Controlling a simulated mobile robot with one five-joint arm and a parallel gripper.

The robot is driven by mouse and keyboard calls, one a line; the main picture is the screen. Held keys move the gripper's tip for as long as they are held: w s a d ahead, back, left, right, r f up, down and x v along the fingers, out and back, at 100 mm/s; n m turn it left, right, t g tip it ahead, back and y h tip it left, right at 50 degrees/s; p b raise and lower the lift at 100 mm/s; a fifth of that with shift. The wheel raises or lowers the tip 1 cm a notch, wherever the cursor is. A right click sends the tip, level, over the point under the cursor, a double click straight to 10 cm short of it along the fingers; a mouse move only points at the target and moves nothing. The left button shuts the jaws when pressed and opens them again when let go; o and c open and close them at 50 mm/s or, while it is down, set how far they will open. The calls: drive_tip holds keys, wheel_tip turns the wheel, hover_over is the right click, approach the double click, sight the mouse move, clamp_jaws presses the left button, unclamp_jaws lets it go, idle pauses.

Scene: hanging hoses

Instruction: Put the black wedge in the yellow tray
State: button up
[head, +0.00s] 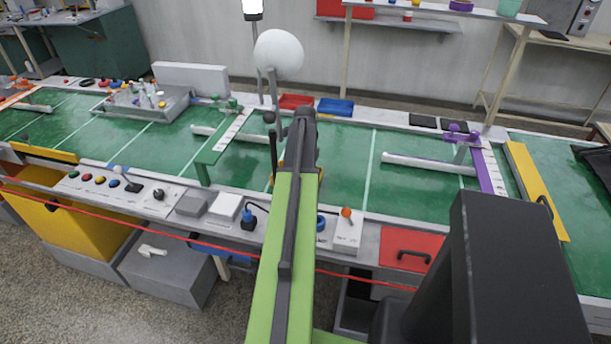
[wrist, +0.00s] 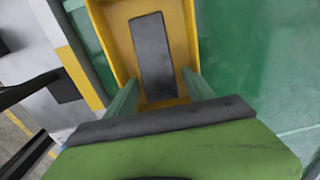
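In the wrist view the black wedge (wrist: 152,50) shows as a long dark block inside the outline of the yellow tray (wrist: 116,42). It appears to lie on the tray floor, with yellow showing around it. My gripper (wrist: 161,76) points down over the near part of the tray. Its two green fingers are spread, one on each side of the wedge's near end, with gaps between them and the wedge. In the head view my arm hides the wedge and nearly all of the tray; only a sliver of yellow (head: 279,163) shows beside the arm.
A green bracket (head: 222,140) stands to the left and a purple one (head: 487,170) to the right. Red (head: 295,101) and blue (head: 336,107) trays sit at the back. A white ball (head: 279,50) stands behind my arm.

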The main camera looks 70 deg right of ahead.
wheel_tip(320, 180, up, 12)
drive_tip(key=p, duration=1.2)
drive_tip(key=shift+r, duration=0.2)
